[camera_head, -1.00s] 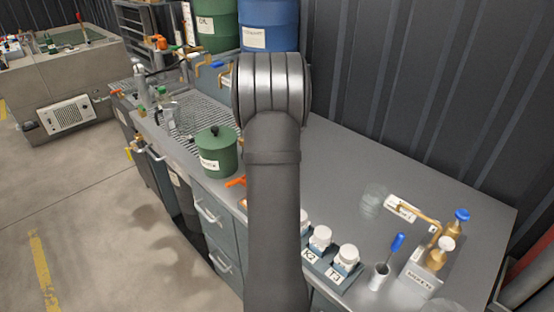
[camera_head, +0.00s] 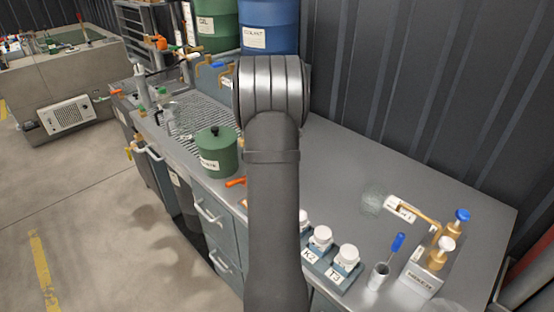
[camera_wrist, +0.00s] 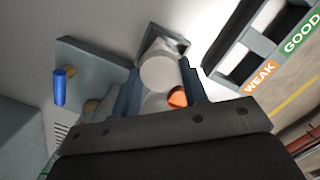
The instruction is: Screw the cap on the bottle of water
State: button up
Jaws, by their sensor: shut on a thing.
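In the wrist view my gripper (camera_wrist: 161,88) has its two blue-grey fingers shut on a white round piece that looks like the cap (camera_wrist: 158,73). A paler, partly see-through shape lies just below the cap between the fingers. It may be the bottle, but I cannot tell whether the cap sits on it. A small orange piece (camera_wrist: 177,97) shows beside the right finger. In the head view my arm fills the middle, and I cannot make out the gripper or its cap there.
Close by in the wrist view are a square dark-edged holder (camera_wrist: 172,39) and a panel marked WEAK and GOOD (camera_wrist: 262,74). In the head view a green pot (camera_head: 216,152), white-lidded jars (camera_head: 347,258) and a mixer tap (camera_head: 435,245) stand on the grey bench (camera_head: 350,165).

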jog(key=m, duration=0.4)
jog(key=shift+m, duration=0.3)
dwell(0.3)
jog(key=shift+w+m+g, duration=0.1)
jog(key=shift+m+g, duration=0.2)
jog(key=shift+m, duration=0.8)
jog(key=shift+m+y, duration=0.3)
jog(key=shift+m, duration=0.9)
jog(key=m, duration=0.4)
jog(key=shift+d+g, duration=0.1)
jog(key=shift+g, duration=0.2)
jog(key=o, duration=1.4)
